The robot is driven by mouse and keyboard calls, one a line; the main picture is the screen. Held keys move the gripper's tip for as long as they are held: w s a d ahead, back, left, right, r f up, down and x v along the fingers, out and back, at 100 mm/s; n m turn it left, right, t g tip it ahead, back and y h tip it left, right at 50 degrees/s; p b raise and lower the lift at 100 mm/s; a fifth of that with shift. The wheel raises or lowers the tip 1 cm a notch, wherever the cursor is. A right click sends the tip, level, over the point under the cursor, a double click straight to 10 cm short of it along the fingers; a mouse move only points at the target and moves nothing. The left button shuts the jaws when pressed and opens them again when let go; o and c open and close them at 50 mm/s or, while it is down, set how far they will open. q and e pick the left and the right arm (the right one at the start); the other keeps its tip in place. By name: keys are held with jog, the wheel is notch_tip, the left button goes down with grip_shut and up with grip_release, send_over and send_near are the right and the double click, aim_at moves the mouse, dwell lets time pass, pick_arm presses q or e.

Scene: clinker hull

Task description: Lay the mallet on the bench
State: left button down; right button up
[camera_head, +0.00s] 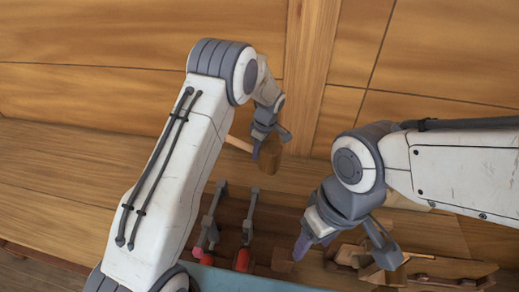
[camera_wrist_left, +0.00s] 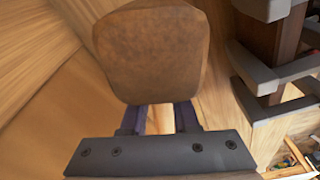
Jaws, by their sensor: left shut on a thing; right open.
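My left gripper (camera_head: 267,138) is shut on the mallet, in the upper middle of the head view. The mallet's brown wooden head (camera_head: 271,157) shows just below the fingers, with its pale handle (camera_head: 239,144) sticking out to the left. In the left wrist view the blocky mallet head (camera_wrist_left: 150,50) fills the top centre, beyond the finger pads (camera_wrist_left: 158,118); the grip itself is partly hidden. The wooden surface that looks like the bench (camera_head: 65,155) runs across the left of the head view. I cannot tell whether the mallet touches it. My right gripper (camera_head: 345,250) is open and empty.
Two grey bar clamps with red handles (camera_head: 242,258) lie below the mallet. Wooden pieces, perhaps planes (camera_head: 440,268), lie at the lower right, close to my right gripper. A planked wooden wall (camera_head: 130,45) rises behind. The left stretch of the wooden surface is clear.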

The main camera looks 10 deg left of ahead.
pick_arm(q)
jog(key=shift+w+d+f, duration=0.1)
jog(key=shift+w+f, duration=0.05)
jog(key=shift+f, duration=0.45)
jog(key=shift+f+b, duration=2.6)
jog(key=shift+f, duration=2.6)
jog(key=c, duration=0.6)
grip_release()
